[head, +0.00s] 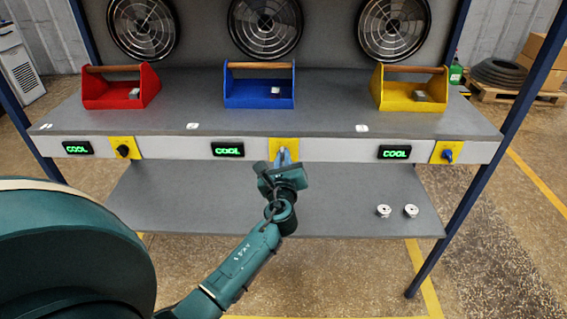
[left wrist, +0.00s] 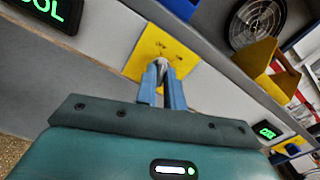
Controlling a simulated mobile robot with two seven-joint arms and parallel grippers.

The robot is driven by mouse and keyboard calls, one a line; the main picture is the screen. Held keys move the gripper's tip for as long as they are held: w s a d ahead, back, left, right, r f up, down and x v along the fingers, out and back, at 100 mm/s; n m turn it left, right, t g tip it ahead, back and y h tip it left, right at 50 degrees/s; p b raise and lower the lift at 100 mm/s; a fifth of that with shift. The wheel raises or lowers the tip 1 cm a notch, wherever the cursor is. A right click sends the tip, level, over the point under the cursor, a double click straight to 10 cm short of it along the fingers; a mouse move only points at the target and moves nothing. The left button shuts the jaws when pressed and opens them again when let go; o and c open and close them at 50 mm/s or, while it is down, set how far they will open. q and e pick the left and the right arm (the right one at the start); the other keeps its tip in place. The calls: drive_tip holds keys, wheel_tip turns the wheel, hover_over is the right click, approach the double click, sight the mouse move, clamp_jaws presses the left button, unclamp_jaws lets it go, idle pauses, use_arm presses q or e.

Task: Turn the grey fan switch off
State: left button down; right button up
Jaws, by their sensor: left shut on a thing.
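The grey fan switch (left wrist: 161,65) is on the middle yellow plate (left wrist: 146,48) on the bench's front panel, and shows between my left fingertips in the left wrist view. My left gripper (head: 285,157) has blue fingers and is shut on this switch. In the head view the fingers and wrist hide most of the switch, so its angle is hard to tell. The middle yellow plate (head: 275,143) also shows there, behind the fingertips. A green "COOL" display (head: 228,149) is left of it. My right gripper is not in view.
A black switch (head: 123,152) is on the left plate and a blue switch (head: 447,156) on the right plate. Red (head: 115,99), blue (head: 240,101) and yellow (head: 395,103) carriers stand on the bench below three round fans. Two metal pieces (head: 384,211) lie on the lower shelf.

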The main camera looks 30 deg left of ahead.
use_arm(q)
drive_tip(key=shift+n+b, duration=0.3)
drive_tip(key=shift+n, duration=0.6)
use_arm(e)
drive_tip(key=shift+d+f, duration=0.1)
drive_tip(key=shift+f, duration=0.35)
use_arm(q)
drive_tip(key=c, duration=1.5)
unclamp_jaws()
drive_tip(key=v, duration=1.3)
drive_tip(key=shift+b, duration=0.4)
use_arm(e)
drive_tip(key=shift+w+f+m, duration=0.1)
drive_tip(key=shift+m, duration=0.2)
use_arm(q)
drive_tip(key=shift+d, duration=0.1)
